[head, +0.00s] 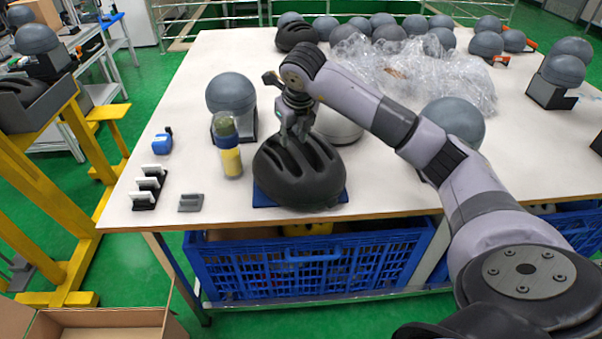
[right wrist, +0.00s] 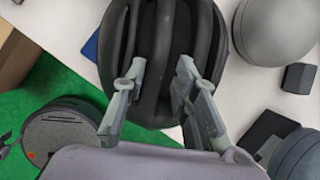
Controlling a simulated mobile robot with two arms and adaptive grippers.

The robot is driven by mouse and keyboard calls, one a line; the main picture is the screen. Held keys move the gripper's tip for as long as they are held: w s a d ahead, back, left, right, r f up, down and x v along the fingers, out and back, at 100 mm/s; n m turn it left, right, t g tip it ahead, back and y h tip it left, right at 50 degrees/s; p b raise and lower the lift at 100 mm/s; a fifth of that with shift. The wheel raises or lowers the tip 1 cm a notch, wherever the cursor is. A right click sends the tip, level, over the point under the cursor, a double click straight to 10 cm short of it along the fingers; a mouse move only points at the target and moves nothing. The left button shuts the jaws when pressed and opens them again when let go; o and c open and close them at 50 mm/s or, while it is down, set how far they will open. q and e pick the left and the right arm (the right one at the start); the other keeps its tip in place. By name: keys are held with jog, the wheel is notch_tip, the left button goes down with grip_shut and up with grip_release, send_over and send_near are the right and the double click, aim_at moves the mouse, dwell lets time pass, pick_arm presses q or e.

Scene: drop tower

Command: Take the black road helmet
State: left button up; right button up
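The black road helmet (head: 299,172) sits on a blue mat (head: 262,198) near the front edge of the white table. My right gripper (head: 297,132) points down at the top of the helmet in the head view. In the right wrist view its two fingers (right wrist: 158,88) are apart, with the vented black helmet (right wrist: 160,40) between and beyond them. I cannot tell whether the fingertips touch the shell. A second dark helmet (head: 296,36) lies at the back of the table. My left gripper is not in view.
A yellow bottle (head: 228,150) and a grey dome on a stand (head: 231,94) are left of the helmet. A pale dome (head: 338,126) is close behind it. Bubble wrap (head: 440,72) and several grey domes fill the back. A blue crate (head: 310,264) is below the table.

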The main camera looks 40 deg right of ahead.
aim_at(291, 147)
jog(key=shift+w+d+f, duration=0.1)
jog(key=shift+w+f, duration=0.1)
jog(key=shift+f, duration=0.3)
jog(key=b+x, duration=0.2)
jog(key=x, duration=0.1)
jog(key=b+x, duration=0.1)
jog(key=shift+s+f, duration=0.3)
jog(key=shift+f, duration=0.1)
jog(key=shift+w+f, duration=0.3)
jog(key=shift+r, duration=0.1)
jog(key=shift+s, duration=0.1)
grip_shut()
jog(key=shift+r, duration=0.1)
